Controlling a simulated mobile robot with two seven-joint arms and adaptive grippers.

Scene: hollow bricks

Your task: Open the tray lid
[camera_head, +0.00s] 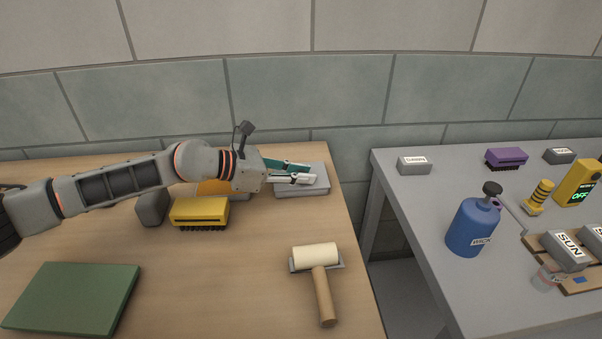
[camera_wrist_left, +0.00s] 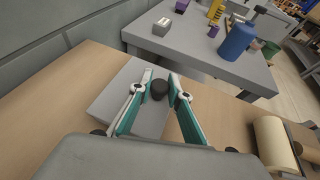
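The tray is a flat grey box (camera_head: 302,192) with its lid on, near the back right corner of the wooden table. In the left wrist view the grey lid (camera_wrist_left: 112,98) shows a round black knob (camera_wrist_left: 159,90) on top. My left gripper (camera_head: 303,172) reaches over the lid from the left. Its two fingertips (camera_wrist_left: 160,76) stand on either side of the knob, with what looks like a narrow gap. The fingers hide the knob in the head view. My right gripper is not in view.
A yellow brush (camera_head: 200,212) and an orange item (camera_head: 212,187) lie left of the tray. A cream roller (camera_head: 315,255) with a wooden handle lies in front, and a green slab (camera_head: 75,297) at front left. A grey table (camera_head: 420,205) with a blue bottle (camera_head: 472,228) stands right, across a gap.

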